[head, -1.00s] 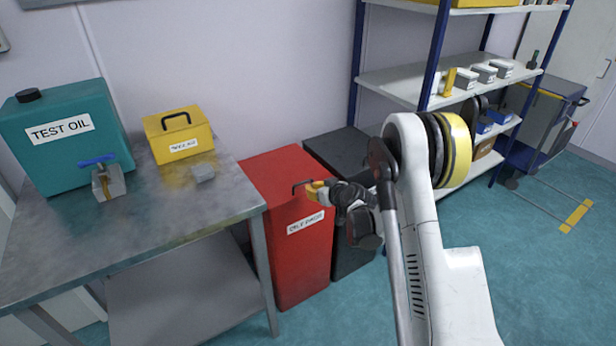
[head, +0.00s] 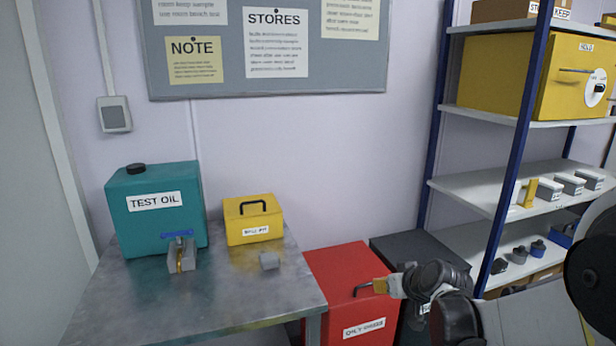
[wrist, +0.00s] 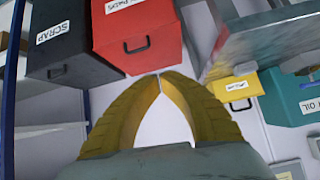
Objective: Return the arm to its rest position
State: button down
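My gripper (head: 383,287) is at the lower right of the head view, in front of the upper part of the red bin (head: 345,262). Its yellow fingers overlap the bin near the dark handle; I cannot tell from this view how far apart they are. In the wrist view the curved yellow fingers (wrist: 160,76) meet at their tips, with an empty gap between them lower down. Nothing is held. The red bin (wrist: 140,32) is beyond the fingertips there. Part of my arm is cut off at the right of the head view.
A metal bench (head: 215,300) at left holds a teal test oil container (head: 155,230), a yellow box (head: 253,222) and a small grey block (head: 269,261). A dark bin (head: 425,250), labelled SCRAP in the wrist view (wrist: 62,50), stands beside the red one. Shelving (head: 490,190) stands at right.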

jog(key=s+a+r+m+g+h, duration=0.1)
jog(key=s+r, duration=0.3)
jog(key=s, duration=0.4)
jog(key=s+a+r, duration=0.1)
jog(key=s+r, duration=0.2)
jog(key=s, duration=0.4)
jog(key=s+d+m+g+h, duration=0.1)
jog(key=s+h, duration=0.1)
jog(key=s, duration=1.3)
jog(key=shift+d+f, duration=0.25)
jog(key=shift+d, duration=0.05)
jog(key=shift+g, duration=0.3)
